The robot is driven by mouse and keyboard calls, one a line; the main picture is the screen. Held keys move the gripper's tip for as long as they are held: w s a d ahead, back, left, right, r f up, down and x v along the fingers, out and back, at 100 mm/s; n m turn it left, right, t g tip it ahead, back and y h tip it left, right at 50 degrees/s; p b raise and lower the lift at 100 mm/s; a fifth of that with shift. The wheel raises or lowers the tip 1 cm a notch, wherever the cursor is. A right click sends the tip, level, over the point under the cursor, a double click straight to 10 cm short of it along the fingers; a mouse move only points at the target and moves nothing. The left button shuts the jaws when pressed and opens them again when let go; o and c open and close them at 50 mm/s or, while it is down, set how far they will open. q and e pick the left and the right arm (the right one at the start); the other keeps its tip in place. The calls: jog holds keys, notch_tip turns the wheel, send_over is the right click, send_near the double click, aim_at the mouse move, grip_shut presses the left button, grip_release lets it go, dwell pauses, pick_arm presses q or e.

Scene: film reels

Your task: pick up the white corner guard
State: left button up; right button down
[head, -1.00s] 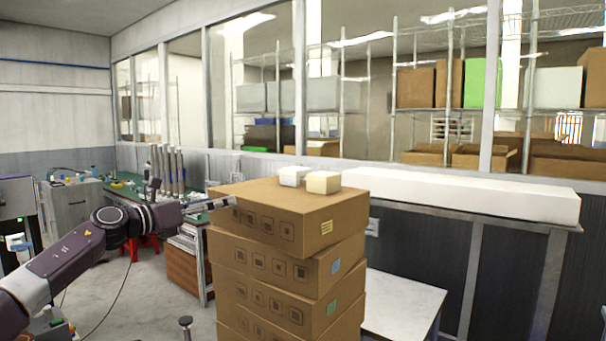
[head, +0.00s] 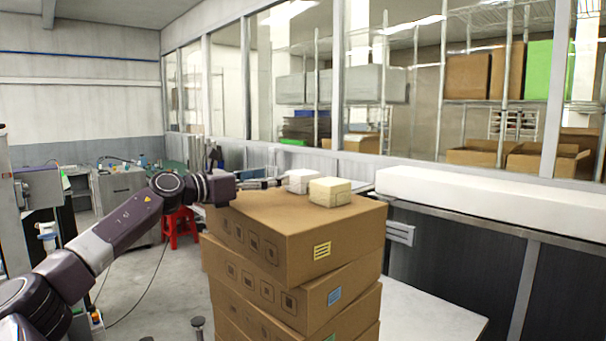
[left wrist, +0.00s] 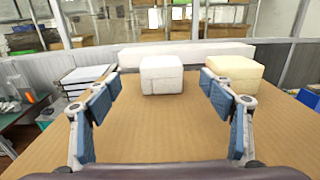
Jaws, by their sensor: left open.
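The white corner guard (head: 300,181) is a small white block on top of the stacked cardboard boxes. In the left wrist view the white corner guard (left wrist: 161,75) lies ahead, between the lines of the two fingers and a little beyond their tips. A cream block (head: 330,191) sits to its right; it also shows in the left wrist view (left wrist: 234,74), beyond the right finger. My left gripper (head: 281,183) is low over the box top, close to the white guard's left side. In the left wrist view the left gripper (left wrist: 160,88) is open and empty. My right gripper is not in view.
The top cardboard box (head: 285,236) of the stack carries both blocks. A long white block (head: 470,207) lies on a bench behind at right. A red stool (head: 180,228) stands at left. The box top in front of the guard is clear.

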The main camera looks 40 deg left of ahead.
aim_at(301, 172)
pick_arm(q)
jog(key=shift+w+d+r+p, duration=0.15)
jog(key=shift+w+r+p, duration=0.05)
jog(key=shift+w+p, duration=0.35)
jog(key=shift+w+d+r+p, duration=0.1)
jog(key=shift+w+r+p, duration=0.05)
jog(key=shift+w+p, duration=0.4)
jog(key=w, duration=0.1)
jog(key=w+p, duration=0.1)
jog(key=w, duration=0.1)
jog(key=shift+d+f+p, duration=0.15)
jog(key=shift+f+p, duration=0.1)
jog(key=shift+p, duration=0.05)
jog(key=shift+w, duration=0.25)
jog(key=shift+w+d+p, duration=0.1)
jog(key=shift+w+p, duration=0.2)
jog(key=shift+p, duration=0.3)
jog(key=w+p, duration=0.3)
jog(key=w, duration=0.1)
jog(key=shift+d, duration=0.35)
jog(key=shift+w+f, duration=0.1)
jog(key=shift+w, duration=0.05)
jog(key=shift+f, duration=0.1)
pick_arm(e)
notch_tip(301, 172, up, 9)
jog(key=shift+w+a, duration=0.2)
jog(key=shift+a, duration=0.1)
pick_arm(q)
jog(key=shift+c, duration=0.2)
